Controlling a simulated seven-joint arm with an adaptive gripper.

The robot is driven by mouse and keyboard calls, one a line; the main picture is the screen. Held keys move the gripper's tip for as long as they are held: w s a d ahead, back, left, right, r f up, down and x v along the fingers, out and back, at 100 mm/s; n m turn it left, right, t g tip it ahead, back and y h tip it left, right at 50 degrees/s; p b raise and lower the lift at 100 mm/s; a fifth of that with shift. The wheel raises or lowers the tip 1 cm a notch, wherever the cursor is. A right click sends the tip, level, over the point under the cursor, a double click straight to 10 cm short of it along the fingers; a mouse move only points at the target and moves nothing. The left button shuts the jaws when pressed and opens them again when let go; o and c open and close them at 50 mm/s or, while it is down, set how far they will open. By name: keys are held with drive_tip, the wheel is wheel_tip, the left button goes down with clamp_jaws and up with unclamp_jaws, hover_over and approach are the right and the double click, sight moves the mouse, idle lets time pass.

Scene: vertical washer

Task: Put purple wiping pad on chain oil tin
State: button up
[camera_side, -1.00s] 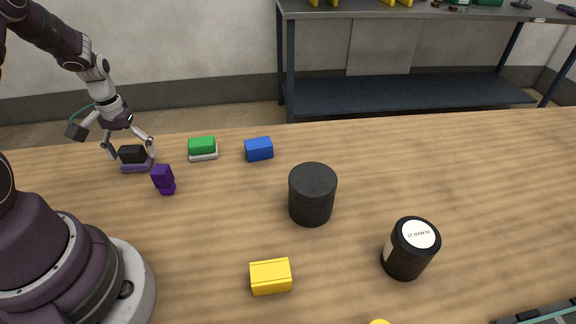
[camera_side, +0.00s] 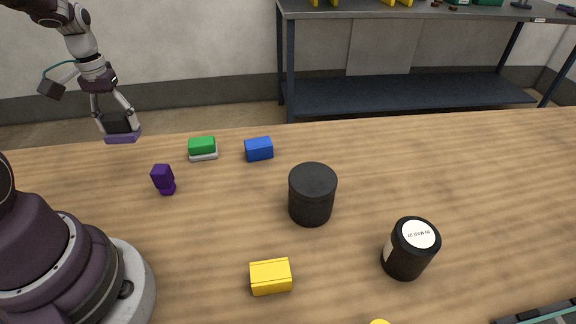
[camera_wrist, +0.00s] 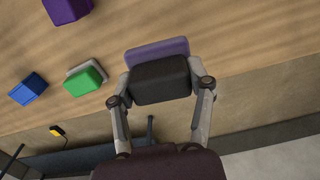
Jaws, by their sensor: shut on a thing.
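The purple wiping pad (camera_side: 122,138) is a black block with a flat purple base. My gripper (camera_side: 118,121) is shut on its black upper part and holds it above the table's far left area, purple side down. The wrist view shows the purple layer (camera_wrist: 157,50) and the black block between both fingers. Two dark cylinders stand upright on the table: a plain black tin (camera_side: 312,195) near the middle and a black jar with a white round label (camera_side: 410,248) to its right. I cannot read which is the chain oil tin. Both tops are bare.
A green-and-white block (camera_side: 203,148) and a blue block (camera_side: 259,149) lie right of my gripper. A small purple object (camera_side: 163,179) stands nearer, and a yellow block (camera_side: 271,276) lies at the front. The right side of the table is mostly clear.

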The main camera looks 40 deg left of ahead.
drive_tip(key=w+d+r+m, duration=0.2)
drive_tip(key=d+r+m, duration=0.15)
drive_tip(key=d, duration=0.35)
drive_tip(key=w+d+r+m, duration=0.1)
drive_tip(key=d+r+m, duration=0.1)
drive_tip(key=d+m, duration=0.35)
drive_tip(key=s+d+m, duration=0.4)
drive_tip(key=d, duration=0.3)
drive_tip(key=s+d+m, duration=0.3)
drive_tip(key=d+m, duration=0.1)
drive_tip(key=d, duration=0.4)
hover_over(294, 179)
drive_tip(key=shift+s+f, duration=0.2)
drive_tip(key=shift+f, duration=0.3)
drive_tip(key=shift+w+f, duration=0.15)
drive_tip(key=shift+f, duration=1.65)
drive_tip(key=shift+f, duration=0.1)
drive_tip(key=o, duration=1.1)
